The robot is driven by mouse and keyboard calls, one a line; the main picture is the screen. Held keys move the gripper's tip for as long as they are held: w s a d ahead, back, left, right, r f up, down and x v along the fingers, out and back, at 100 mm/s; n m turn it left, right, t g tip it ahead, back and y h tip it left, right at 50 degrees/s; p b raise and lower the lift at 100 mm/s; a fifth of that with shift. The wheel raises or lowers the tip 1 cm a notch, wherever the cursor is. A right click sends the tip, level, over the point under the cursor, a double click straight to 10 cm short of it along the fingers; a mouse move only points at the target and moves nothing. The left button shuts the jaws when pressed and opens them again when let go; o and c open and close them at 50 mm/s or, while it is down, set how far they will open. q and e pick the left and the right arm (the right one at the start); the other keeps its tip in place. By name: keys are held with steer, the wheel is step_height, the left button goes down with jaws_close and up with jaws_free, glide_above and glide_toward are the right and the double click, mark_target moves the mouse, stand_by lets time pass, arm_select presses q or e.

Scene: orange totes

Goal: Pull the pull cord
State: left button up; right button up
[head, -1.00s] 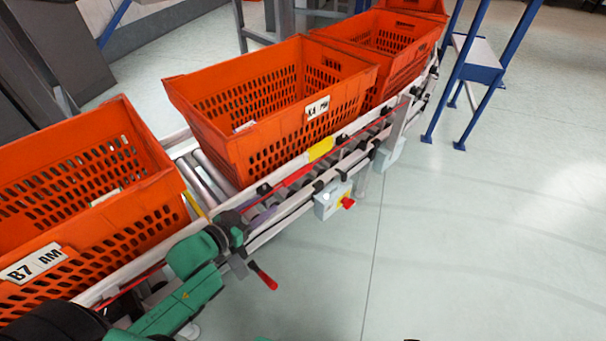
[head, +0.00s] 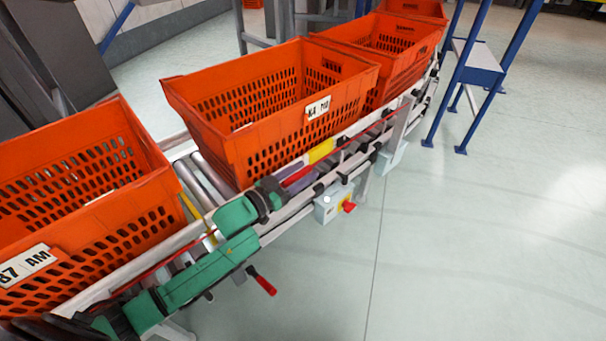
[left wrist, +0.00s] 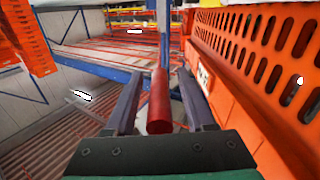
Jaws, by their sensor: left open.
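The pull cord (head: 299,175) is a thin red line along the near side of the conveyor, below the orange totes. My left gripper (head: 294,184) reaches in from the lower left and lies along the rail, close to the cord, beside the middle tote. In the left wrist view its two dark fingers (left wrist: 160,95) are apart. A red rod-like piece (left wrist: 160,100), seemingly the cord seen nearly end-on, shows between them. I cannot tell whether either finger touches it. My right gripper is not in view.
Orange totes (head: 245,145) stand in a row on the roller conveyor (head: 205,180). A blue-legged stand (head: 478,65) is at the upper right. Open floor lies right.

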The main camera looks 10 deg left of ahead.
arm_select(q)
steer(key=shift+w+d, duration=0.15)
jaws_close()
stand_by(1.4)
